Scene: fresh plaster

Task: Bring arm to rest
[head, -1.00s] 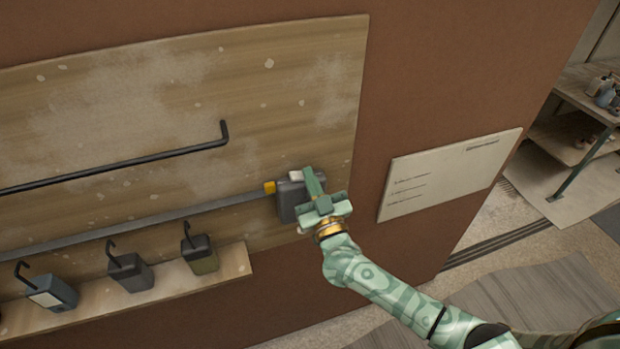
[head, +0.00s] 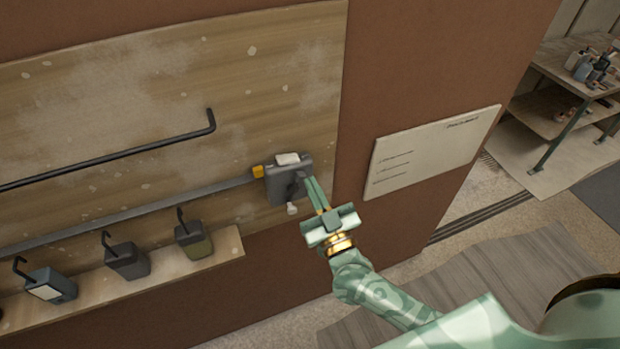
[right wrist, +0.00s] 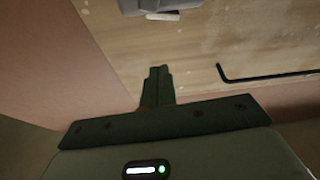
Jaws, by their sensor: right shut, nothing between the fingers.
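My right gripper (head: 313,193) is shut and empty in the head view. Its fingers are just to the right of a grey box (head: 287,180) with a white label on top and a yellow piece at its left side, at the right end of a grey rail on the wall board. In the head view the fingertips overlap the box's right edge; in the right wrist view the box (right wrist: 150,6) is at the top, apart from the closed fingers (right wrist: 158,84). My left gripper is not in view.
A black rod (head: 110,158) is mounted on the wooden wall board (head: 290,60). Several hooked containers, one of them green (head: 193,240), stand on a ledge (head: 230,246) below. A pale notice (head: 430,155) is on the brown wall. Shelves (head: 570,95) stand at far right.

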